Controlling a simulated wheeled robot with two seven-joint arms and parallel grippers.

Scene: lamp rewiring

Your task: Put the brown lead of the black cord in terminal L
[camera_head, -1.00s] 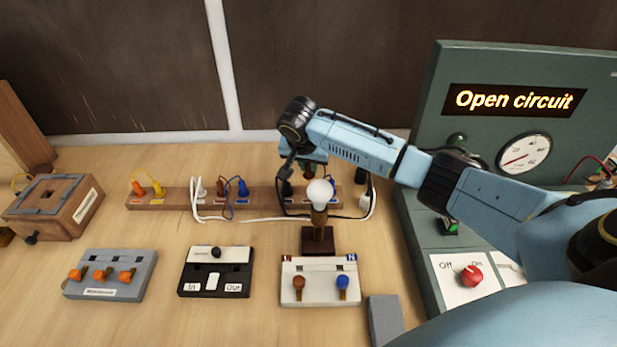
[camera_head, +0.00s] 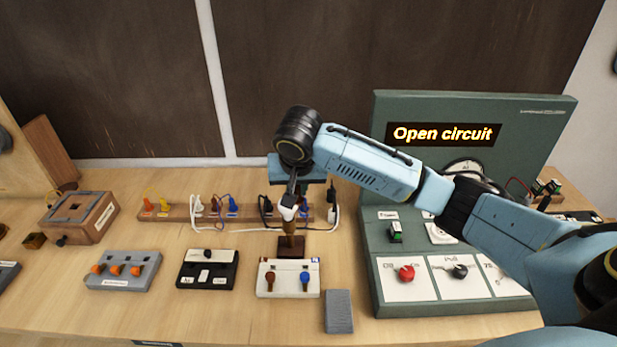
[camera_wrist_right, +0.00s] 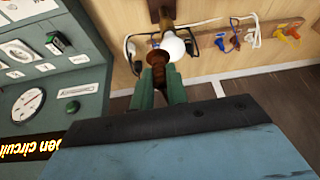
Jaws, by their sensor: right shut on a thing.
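My right gripper (camera_wrist_right: 160,88) is shut on a brown lead (camera_wrist_right: 156,58), which shows between its green fingertips in the right wrist view. In the head view this gripper (camera_head: 290,195) is pointed down right by the lamp's white bulb, hiding part of it and the lead. The black cord (camera_head: 262,203) runs by the rack behind the lamp; its full path is hidden. The white terminal block (camera_head: 288,289) stands in front of the lamp, with a red-brown lever (camera_head: 270,279) under its red left label and a blue lever (camera_head: 304,279) at right. My left gripper is out of view.
The lamp base (camera_head: 291,246) stands behind the terminal block. A wooden rack (camera_head: 178,213) with coloured plugs lies behind. A black switch block (camera_head: 208,270) and grey block (camera_head: 124,270) are left. A green tester (camera_head: 450,303) reading "Open circuit" and a grey pad (camera_head: 339,312) are right.

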